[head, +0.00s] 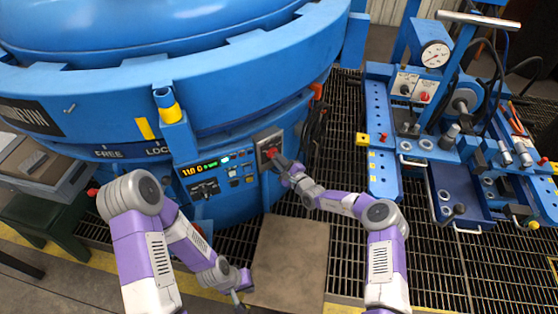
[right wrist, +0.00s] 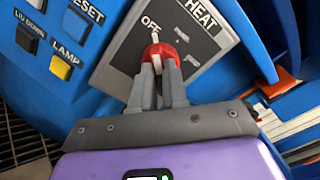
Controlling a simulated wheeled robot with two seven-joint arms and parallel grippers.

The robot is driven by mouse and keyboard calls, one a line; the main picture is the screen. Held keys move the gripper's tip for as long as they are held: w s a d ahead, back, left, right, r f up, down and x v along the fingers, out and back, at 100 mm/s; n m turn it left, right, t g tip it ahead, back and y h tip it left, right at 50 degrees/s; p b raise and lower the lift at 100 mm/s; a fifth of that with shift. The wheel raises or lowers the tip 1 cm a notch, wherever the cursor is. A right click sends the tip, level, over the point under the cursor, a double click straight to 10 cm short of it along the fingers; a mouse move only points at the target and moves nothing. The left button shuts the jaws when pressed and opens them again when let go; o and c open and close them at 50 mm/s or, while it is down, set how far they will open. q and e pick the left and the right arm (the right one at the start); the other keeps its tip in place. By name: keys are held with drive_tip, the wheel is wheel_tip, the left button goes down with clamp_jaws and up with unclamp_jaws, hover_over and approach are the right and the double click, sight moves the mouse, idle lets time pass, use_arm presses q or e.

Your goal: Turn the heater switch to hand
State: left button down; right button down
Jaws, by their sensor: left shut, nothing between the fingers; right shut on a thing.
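The heater switch is a red knob (right wrist: 160,54) with a white pointer, on a grey plate (right wrist: 207,50) marked HEAT. In the right wrist view the pointer is toward the word OFF; the other position marks are too small to read. My right gripper (right wrist: 159,78) is shut on the red knob, one finger on each side, hiding its lower part. In the head view the right gripper (head: 276,158) reaches the plate (head: 267,138) on the blue furnace front. My left gripper (head: 238,299) is shut and empty, low over the floor.
Left of the plate is a control panel (head: 218,172) with a lit display; its RESET, LID DOWN and LAMP buttons show in the right wrist view. A blue work bench (head: 380,135) with a gauge stands right. Floor grating (head: 345,150) lies between.

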drive_tip(key=shift+m, duration=0.3)
drive_tip(key=m+p, duration=0.1)
drive_tip(key=m, duration=1.8)
drive_tip(key=shift+f+p, duration=0.1)
drive_tip(key=shift+p, duration=0.2)
drive_tip(key=shift+m, duration=0.3)
drive_tip(key=c, duration=1.1)
unclamp_jaws()
drive_tip(key=shift+c, duration=0.2)
drive_tip(key=p+v, duration=0.3)
drive_tip(key=v, duration=0.4)
drive_tip(key=shift+s+d+p, duration=0.2)
drive_tip(key=shift+s+p, duration=0.05)
drive_tip(key=shift+p, duration=0.05)
